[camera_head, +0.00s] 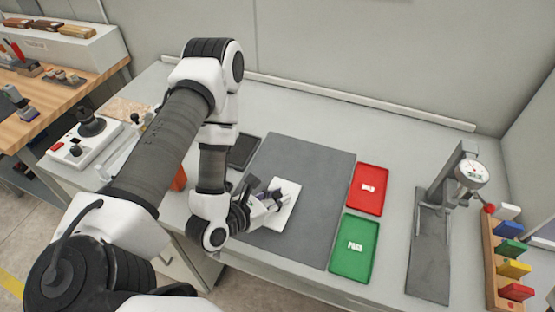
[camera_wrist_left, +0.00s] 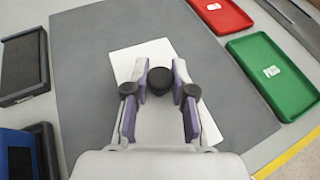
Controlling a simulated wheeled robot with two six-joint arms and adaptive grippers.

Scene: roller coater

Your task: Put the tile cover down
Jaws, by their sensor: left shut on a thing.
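The tile cover (camera_head: 283,215) is a white, flat square with a dark round knob (camera_wrist_left: 160,80) that shows in the left wrist view. Its white plate also shows there (camera_wrist_left: 130,62). It is over the left-middle part of the grey mat (camera_head: 310,165). My left gripper (camera_head: 270,198) is over the plate, and its purple-padded fingers are shut on the knob. I cannot tell whether the plate touches the mat or hangs just above it. The fingers and palm hide part of the plate. My right gripper is not in view.
Right of the mat are a red tray (camera_head: 369,190) and a green PASS tray (camera_head: 354,248). Further right stand a dial gauge stand (camera_head: 430,240) and a rack of coloured blocks (camera_head: 510,265). A dark tray (camera_head: 243,152) lies left of the mat. The mat's back area is clear.

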